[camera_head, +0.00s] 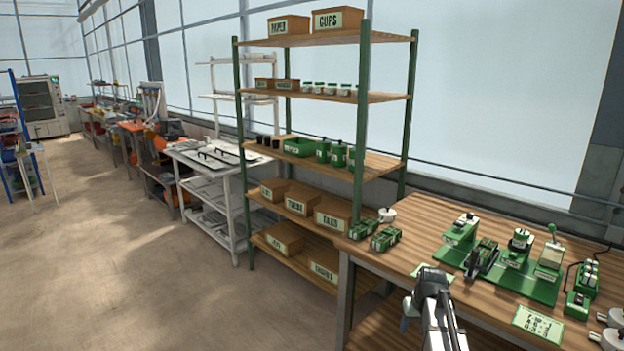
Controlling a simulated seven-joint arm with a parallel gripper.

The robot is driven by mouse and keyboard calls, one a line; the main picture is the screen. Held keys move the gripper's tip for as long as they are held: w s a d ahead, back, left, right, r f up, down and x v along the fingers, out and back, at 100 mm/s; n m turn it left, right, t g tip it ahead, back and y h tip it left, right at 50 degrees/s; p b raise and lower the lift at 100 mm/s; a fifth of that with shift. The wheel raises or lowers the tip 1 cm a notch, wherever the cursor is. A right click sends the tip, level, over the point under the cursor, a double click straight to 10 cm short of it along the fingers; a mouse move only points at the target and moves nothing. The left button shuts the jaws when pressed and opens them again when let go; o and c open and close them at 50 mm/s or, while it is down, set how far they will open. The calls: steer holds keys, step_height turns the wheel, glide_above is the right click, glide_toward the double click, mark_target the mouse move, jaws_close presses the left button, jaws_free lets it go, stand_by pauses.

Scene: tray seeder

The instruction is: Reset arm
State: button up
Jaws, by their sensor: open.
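My arm reaches up from the bottom edge, right of centre, with my gripper (412,312) at the front edge of the wooden workbench (405,258). The jaws are small and partly hidden by the wrist, and nothing shows held in them. On the bench to the right stands a green seeder (541,287) with several green and white units on its base. A green and white label card (537,322) lies in front of it.
Small green boxes (385,239) and a white round object (387,215) sit at the bench's left end. A green-posted shelf (362,125) with labelled boxes stands behind left. A white table (213,166) is farther left. The floor (130,270) at left is clear.

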steer(key=s+a+f+g, duration=0.2)
steer(key=s+a+f, duration=1.1)
steer(key=s+f, duration=0.35)
steer(key=s+f+g, duration=0.3)
steer(key=s+f, duration=0.7)
steer(key=s, duration=0.5)
steer(key=s+f+g, duration=0.3)
steer(key=s+f, duration=0.7)
steer(key=s, duration=0.5)
steer(key=shift+s+f+g, duration=0.25)
steer(key=shift+g, duration=0.15)
steer(key=shift+a, duration=0.1)
